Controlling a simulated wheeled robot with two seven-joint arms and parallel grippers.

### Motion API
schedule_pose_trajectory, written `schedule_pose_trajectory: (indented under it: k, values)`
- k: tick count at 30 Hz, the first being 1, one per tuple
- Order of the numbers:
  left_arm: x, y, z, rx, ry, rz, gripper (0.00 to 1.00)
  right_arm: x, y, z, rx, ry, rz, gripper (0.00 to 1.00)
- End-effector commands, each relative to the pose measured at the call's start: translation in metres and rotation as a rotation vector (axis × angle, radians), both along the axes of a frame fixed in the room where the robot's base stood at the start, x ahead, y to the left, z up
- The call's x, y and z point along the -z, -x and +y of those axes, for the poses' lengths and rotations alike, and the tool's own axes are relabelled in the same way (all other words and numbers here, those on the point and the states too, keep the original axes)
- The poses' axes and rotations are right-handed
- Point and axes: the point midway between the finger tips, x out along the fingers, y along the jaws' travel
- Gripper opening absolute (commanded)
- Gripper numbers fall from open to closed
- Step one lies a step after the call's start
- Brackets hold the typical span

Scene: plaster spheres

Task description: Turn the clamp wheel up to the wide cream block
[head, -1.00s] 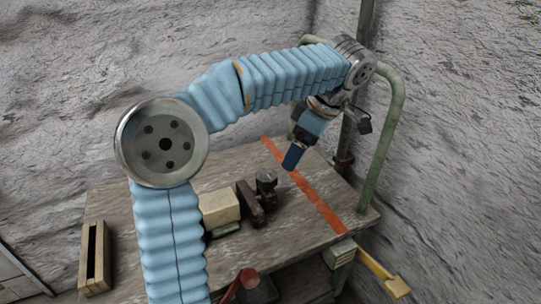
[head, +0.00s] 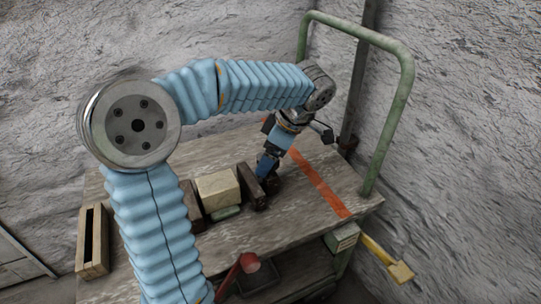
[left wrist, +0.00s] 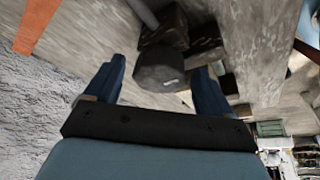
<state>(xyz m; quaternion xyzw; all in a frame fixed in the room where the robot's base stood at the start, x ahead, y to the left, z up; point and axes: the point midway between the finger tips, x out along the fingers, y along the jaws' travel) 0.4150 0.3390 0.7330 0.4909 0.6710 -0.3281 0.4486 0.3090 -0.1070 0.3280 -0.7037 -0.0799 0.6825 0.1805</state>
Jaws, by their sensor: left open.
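The wide cream block (head: 218,188) sits in the clamp on the bench, between two dark brown jaws. The right jaw (head: 250,187) stands close beside the block; I cannot tell whether they touch. The dark clamp wheel (left wrist: 160,68) is on the right side of the clamp and mostly hidden behind my gripper in the head view. My left gripper (head: 265,167) points down at the wheel. In the left wrist view its two blue fingers are open, one on either side of the wheel, with gaps visible.
An orange-red stripe (head: 318,182) crosses the bench (head: 290,225) right of the clamp. A slotted wooden box (head: 93,240) lies at the left. A green tube rail (head: 408,95) rises at the right. A red knob (head: 249,263) and a yellow handle (head: 400,272) are near the front.

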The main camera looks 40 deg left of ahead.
Motion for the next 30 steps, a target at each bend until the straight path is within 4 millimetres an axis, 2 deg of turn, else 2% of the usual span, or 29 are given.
schedule_pose_trajectory:
  k: [8,19,30]
  values:
    - [0.0014,0.0001,0.0008,0.000,0.000,0.000,0.83,0.0000,-0.0001,0.0000,0.000,0.000,0.000,1.00]
    - [0.0013,0.0001,0.0006,0.000,0.000,0.000,0.28,0.0000,-0.0001,0.0000,0.000,0.000,0.000,1.00]
    - [0.0030,0.0006,0.0004,0.072,-0.001,-0.002,0.28,0.0087,-0.0001,-0.0002,0.001,0.001,0.000,1.00]
